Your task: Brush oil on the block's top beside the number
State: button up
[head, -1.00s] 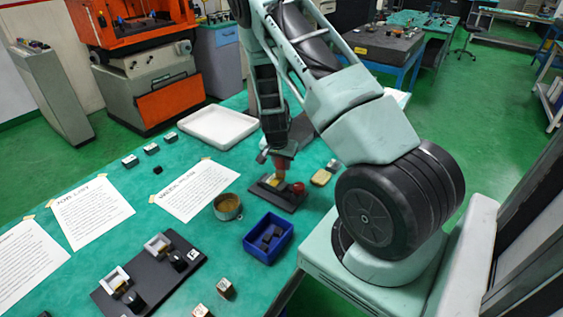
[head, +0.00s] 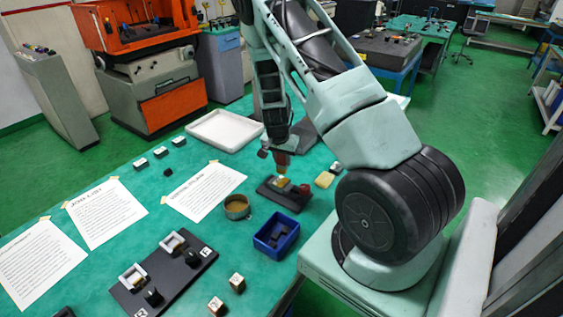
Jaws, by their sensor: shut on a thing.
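My gripper (head: 281,150) is shut on a brush (head: 281,162) with a reddish-brown upper part, pointing down. Its pale tip is over a small black stand (head: 292,202), close above or touching what sits there. A small yellowish block (head: 279,184) shows on the stand under the brush; its number is too small to read, and the brush partly hides its top. A reddish piece (head: 304,188) sits to its right. A round metal cup (head: 237,208) with brownish content, perhaps the oil, stands left of the stand.
A blue bin (head: 290,243) with dark pieces stands in front of the stand. A yellowish pad (head: 325,179) lies to the right. A white tray (head: 200,143), paper sheets (head: 205,190), a black fixture board (head: 165,282) and small metal cubes (head: 237,282) occupy the green table.

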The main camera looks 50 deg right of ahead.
jog(key=shift+r+p, duration=0.65)
jog(key=shift+r, duration=0.75)
